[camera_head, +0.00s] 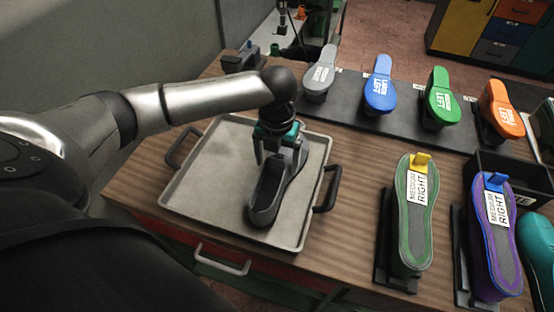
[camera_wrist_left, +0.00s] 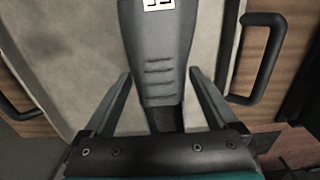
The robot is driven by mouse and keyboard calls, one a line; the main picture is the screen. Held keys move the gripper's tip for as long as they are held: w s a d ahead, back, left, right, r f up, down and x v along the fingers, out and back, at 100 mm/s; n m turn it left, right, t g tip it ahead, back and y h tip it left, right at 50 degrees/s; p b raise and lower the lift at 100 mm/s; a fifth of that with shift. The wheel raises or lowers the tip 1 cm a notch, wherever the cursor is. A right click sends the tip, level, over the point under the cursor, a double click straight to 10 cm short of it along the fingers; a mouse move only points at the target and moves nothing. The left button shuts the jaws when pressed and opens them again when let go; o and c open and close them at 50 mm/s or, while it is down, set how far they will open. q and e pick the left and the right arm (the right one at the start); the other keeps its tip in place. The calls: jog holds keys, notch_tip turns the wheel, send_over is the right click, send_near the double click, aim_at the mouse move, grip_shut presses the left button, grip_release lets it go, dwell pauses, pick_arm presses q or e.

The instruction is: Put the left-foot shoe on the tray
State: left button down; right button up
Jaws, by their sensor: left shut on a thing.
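A dark grey shoe (camera_head: 268,192) is at the tray (camera_head: 205,199), toe toward the tray's near edge. It looks to rest on the tray or hang just above it; I cannot tell which. My left gripper (camera_head: 281,155) is shut on the shoe's far end from above. In the left wrist view the shoe (camera_wrist_left: 158,50) runs between the two fingers of the left gripper (camera_wrist_left: 165,90), with a white label at the top edge. The lettering is too cropped to read. My right gripper is not in view.
Grey, blue (camera_head: 380,92), green (camera_head: 440,105) and orange (camera_head: 499,112) lasts stand on a dark strip at the back. Two soles labelled MEDIUM RIGHT, green (camera_head: 407,240) and purple (camera_head: 480,250), stand on holders to the right. The tray has black handles (camera_head: 328,190).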

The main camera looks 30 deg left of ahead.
pick_arm(q)
grip_release()
jog(key=shift+f, duration=0.1)
notch_tip(320, 180, up, 12)
jog(key=p, duration=0.1)
dwell(0.5)
